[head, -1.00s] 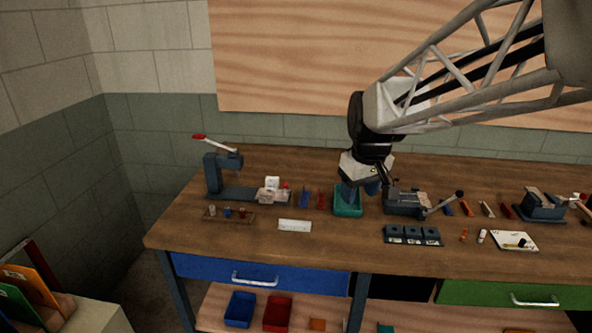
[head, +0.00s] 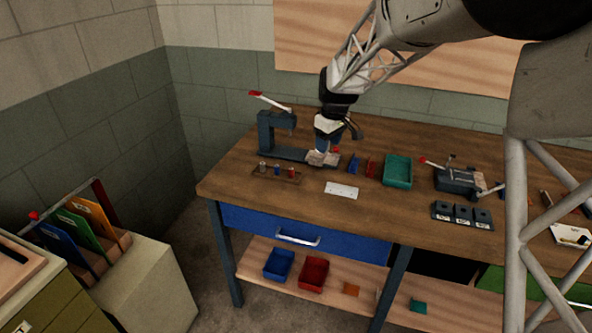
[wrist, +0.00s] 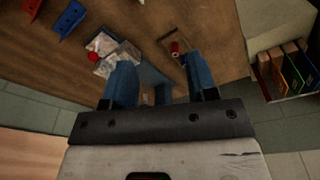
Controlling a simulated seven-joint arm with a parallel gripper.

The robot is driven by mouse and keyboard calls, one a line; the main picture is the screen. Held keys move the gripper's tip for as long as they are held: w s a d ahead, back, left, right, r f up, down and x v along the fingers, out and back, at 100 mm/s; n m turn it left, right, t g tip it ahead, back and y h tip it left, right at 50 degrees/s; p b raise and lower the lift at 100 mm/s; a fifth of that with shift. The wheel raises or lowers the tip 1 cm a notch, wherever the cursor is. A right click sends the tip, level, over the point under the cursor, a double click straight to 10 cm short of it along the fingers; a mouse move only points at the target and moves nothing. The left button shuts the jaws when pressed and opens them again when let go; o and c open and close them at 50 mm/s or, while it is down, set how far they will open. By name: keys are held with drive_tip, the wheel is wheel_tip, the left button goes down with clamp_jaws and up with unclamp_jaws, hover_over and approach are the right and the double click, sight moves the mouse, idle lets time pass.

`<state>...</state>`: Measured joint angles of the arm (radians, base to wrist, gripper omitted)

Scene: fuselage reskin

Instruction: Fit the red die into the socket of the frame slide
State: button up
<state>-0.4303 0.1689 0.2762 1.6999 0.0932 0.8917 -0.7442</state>
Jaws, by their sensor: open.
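The red die (head: 291,172) stands at the right end of a small wooden holder (head: 262,176) at the front left of the bench. In the wrist view, a red cylinder that looks like this die (wrist: 175,47) shows just beyond my right-hand finger. The frame slide (head: 318,160) seems to be the pale plate at the right end of the press base; it also shows in the wrist view (wrist: 108,62), with a red knob beside it. I cannot make out its socket. My gripper (head: 324,146) is open and empty, above and close to the slide; in the wrist view (wrist: 160,80) its blue fingers are apart.
The press (head: 265,133) with a red-tipped lever stands left of my gripper. Blue (head: 353,164) and red (head: 371,168) brackets, a teal tray (head: 397,171) and a clamp device (head: 458,180) lie to the right. A white card (head: 341,190) lies in front.

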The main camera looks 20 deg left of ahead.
sight(291, 169)
drive_tip(key=w+a+f+n, duration=0.1)
drive_tip(key=a+f, duration=0.2)
drive_tip(key=a, duration=0.1)
drive_tip(key=w+a+f+n, duration=0.1)
drive_tip(key=w+a+f, duration=0.1)
drive_tip(key=a+f, duration=0.1)
drive_tip(key=w+a+f+n, duration=0.1)
drive_tip(key=a+f, duration=0.1)
drive_tip(key=a, duration=0.3)
drive_tip(key=shift+w+a+f+g, duration=0.3)
drive_tip(key=shift+w+f, duration=0.1)
drive_tip(key=shift+a+f, duration=0.1)
drive_tip(key=shift+f, duration=1.2)
drive_tip(key=shift+a+f, duration=0.15)
drive_tip(key=shift+f, duration=1.15)
drive_tip(key=shift+a+f, duration=0.1)
drive_tip(key=shift+f, duration=1.2)
clamp_jaws()
